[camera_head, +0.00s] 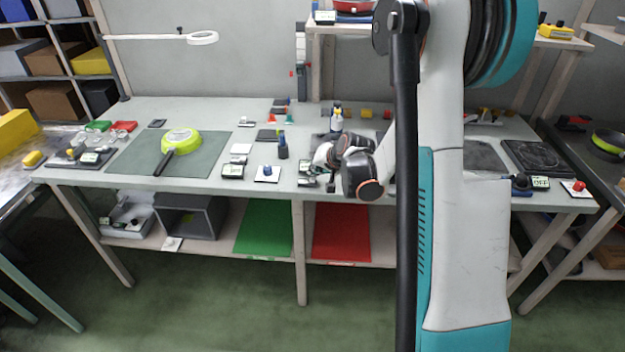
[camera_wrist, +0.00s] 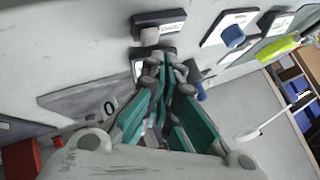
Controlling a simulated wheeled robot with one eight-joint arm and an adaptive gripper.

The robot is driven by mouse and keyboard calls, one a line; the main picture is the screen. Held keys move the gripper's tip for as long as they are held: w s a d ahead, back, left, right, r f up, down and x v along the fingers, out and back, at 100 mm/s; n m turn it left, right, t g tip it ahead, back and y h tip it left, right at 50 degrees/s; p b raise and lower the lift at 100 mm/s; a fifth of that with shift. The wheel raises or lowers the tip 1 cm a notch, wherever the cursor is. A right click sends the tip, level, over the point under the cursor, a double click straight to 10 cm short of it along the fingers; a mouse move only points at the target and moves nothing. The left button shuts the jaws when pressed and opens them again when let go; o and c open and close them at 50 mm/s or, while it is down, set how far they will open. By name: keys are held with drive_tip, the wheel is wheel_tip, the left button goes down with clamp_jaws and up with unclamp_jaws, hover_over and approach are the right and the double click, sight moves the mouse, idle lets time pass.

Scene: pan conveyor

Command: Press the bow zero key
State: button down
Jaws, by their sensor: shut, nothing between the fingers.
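My gripper (camera_wrist: 168,72) shows in the wrist view with its teal-padded fingers meeting at the tips, shut and empty. Its tips are over a small white-faced block (camera_wrist: 138,68) and hide part of it; I cannot tell whether they touch it. I cannot tell for sure which part is the bow zero key. In the head view my wrist is low over the middle of the bench, beside small labelled blocks (camera_head: 307,169), and the fingertips are hard to make out.
A blue knob on a white plate (camera_wrist: 233,36) and a grey knob (camera_wrist: 150,36) stand close by. On the bench (camera_head: 215,110), a yellow-green pan (camera_head: 181,141) rests on a green mat (camera_head: 135,160) at left. A dark blue upright item (camera_head: 283,146) stands left of my wrist.

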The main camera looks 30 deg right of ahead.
drive_tip(key=shift+f+b, duration=0.35)
drive_tip(key=shift+f, duration=0.05)
drive_tip(key=shift+f+b, duration=0.45)
drive_tip(key=shift+f, duration=0.05)
idle(0.7)
idle(0.3)
drive_tip(key=shift+r+p, duration=0.6)
drive_tip(key=shift+r, duration=0.4)
wheel_tip(320, 180, up, 5)
drive_tip(key=p, duration=0.3)
idle(0.7)
